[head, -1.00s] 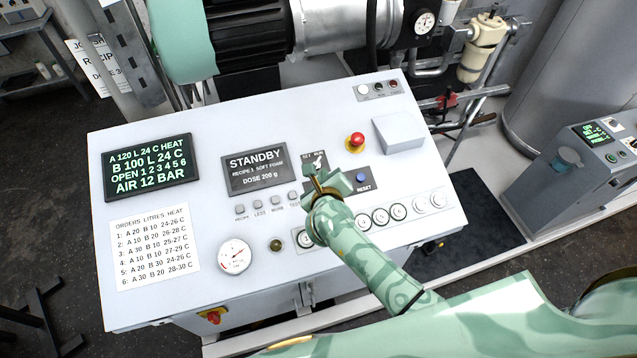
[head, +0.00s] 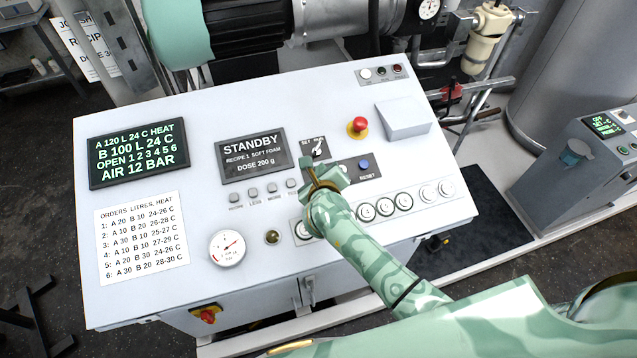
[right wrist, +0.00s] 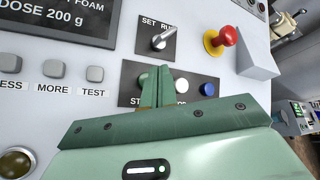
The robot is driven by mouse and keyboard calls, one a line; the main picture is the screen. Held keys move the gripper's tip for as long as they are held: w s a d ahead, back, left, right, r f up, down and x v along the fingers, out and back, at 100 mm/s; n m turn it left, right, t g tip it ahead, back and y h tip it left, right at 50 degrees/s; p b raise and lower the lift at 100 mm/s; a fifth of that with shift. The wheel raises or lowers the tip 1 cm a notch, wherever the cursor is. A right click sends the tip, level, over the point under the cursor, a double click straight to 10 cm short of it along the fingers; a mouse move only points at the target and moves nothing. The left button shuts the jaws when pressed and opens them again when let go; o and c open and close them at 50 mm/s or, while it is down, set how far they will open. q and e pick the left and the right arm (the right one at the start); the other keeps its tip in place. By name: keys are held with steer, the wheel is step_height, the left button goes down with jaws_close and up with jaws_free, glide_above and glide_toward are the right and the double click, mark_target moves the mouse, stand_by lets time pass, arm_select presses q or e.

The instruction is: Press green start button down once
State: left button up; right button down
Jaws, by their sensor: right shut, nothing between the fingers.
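The start button (right wrist: 144,80) shows as a dark green patch on the black button plate in the right wrist view, mostly hidden behind my fingers. Its label reads only "ST". My right gripper (right wrist: 162,80) is shut and empty, its fingertips over the plate, close to the start button. I cannot tell whether they touch it. In the head view my right gripper (head: 311,168) is just below the SET/RUN switch (head: 315,148) and hides the start button. My left gripper is not in view.
A white button (right wrist: 182,85) and the blue RESET button (right wrist: 208,89) sit right of my fingers. The red mushroom button (head: 357,126) and a grey box (head: 403,120) stand up from the panel. The display (head: 253,155) reads STANDBY. Small grey buttons (head: 253,193) lie left of the gripper.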

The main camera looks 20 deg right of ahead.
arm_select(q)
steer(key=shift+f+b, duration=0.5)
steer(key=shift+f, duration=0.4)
arm_select(e)
steer(key=shift+w+f, duration=0.35)
steer(key=shift+f, duration=0.55)
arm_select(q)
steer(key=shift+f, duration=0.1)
arm_select(e)
steer(key=shift+f, duration=0.1)
arm_select(q)
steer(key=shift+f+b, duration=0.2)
steer(key=shift+b, duration=0.1)
arm_select(e)
steer(key=shift+w+f, duration=0.1)
steer(key=shift+f, duration=0.15)
